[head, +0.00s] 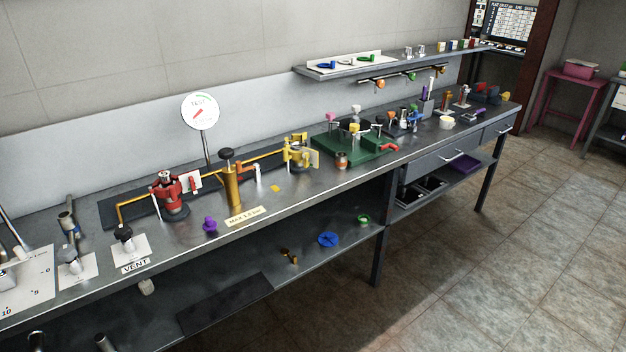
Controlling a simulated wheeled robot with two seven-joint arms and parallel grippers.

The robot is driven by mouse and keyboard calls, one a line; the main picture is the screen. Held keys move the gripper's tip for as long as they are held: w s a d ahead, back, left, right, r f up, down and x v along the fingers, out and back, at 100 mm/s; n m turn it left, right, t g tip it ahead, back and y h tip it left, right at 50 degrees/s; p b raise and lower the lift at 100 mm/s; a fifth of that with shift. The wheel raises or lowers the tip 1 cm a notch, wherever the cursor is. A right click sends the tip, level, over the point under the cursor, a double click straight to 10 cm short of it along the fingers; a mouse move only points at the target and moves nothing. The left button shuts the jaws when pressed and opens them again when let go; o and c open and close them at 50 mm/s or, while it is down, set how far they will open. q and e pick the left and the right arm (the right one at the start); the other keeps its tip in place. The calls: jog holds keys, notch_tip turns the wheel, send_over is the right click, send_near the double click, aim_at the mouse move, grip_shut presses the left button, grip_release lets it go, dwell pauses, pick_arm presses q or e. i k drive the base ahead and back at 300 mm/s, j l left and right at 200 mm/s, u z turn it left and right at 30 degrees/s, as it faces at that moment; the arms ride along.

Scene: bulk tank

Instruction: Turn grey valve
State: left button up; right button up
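A small valve with a grey knob (73,256) stands on a pale plate at the left of the bench. To its right, a second valve with a dark grey knob (123,233) stands on another pale plate, behind a label reading VENT. I cannot tell which of the two is the grey valve, or how far either is turned. Neither of my grippers shows in the head view.
The long metal bench (300,192) also carries a red valve body (170,192), a brass pump-like cylinder (231,187), a yellow valve body (298,152), a round gauge (198,111) and a green tray (335,149). The tiled floor (480,260) in front is clear.

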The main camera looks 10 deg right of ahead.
aim_at(68, 253)
jog(key=u, duration=1.25)
